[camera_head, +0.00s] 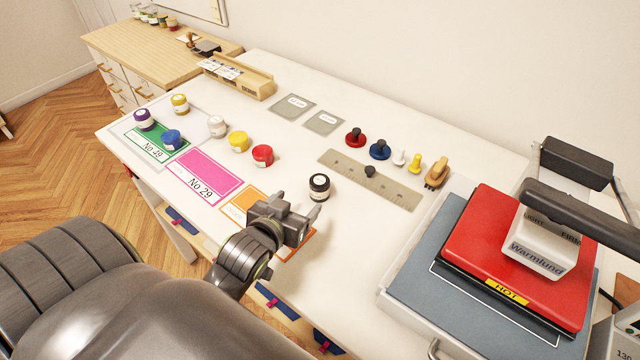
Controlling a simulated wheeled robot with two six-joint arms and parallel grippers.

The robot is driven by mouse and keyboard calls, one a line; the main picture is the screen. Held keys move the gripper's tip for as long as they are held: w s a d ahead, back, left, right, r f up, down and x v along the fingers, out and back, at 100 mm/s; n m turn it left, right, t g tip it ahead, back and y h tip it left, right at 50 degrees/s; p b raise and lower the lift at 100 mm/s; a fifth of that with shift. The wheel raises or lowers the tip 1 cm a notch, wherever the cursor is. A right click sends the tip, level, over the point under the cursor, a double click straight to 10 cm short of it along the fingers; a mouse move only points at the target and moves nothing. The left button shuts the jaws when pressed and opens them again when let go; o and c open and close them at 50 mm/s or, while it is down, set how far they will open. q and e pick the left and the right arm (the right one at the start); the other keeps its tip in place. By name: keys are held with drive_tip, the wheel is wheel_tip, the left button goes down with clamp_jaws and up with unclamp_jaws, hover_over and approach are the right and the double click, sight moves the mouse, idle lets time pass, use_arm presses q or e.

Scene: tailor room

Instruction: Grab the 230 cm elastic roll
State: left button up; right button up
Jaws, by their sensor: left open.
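I cannot make out a 230 cm label on anything, so I cannot tell which item is the elastic roll. Small round lidded or rolled items stand on the white table (290,152): a black one (319,187), a red one (262,156), a white one (217,126), a blue one (172,139), a purple one (144,119) and two yellow ones (238,142). My left gripper (300,205) is open and empty over the table's front edge, just in front of the black item and apart from it. My right gripper is out of view.
A red heat press (500,235) stands at the right. A ruler plate (340,165), small colored knobbed tools (380,149) and two grey cards (323,122) lie at the back. A wooden holder (255,84) stands back left. Green, pink and orange cards (203,174) lie along the front.

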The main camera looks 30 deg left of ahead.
sight(317, 184)
use_arm(q)
drive_tip(key=x, duration=0.6)
drive_tip(key=shift+w+p, duration=0.1)
drive_tip(key=shift+p, duration=0.3)
drive_tip(key=shift+w+a+f, duration=0.1)
drive_tip(key=shift+w+f, duration=0.2)
drive_tip(key=shift+w, duration=0.2)
drive_tip(key=shift+p+x, duration=0.8)
drive_tip(key=shift+x, duration=1.4)
drive_tip(key=shift+w+f, duration=0.1)
drive_tip(key=shift+w, duration=0.45)
drive_tip(key=c, duration=1.1)
drive_tip(key=shift+o, duration=0.2)
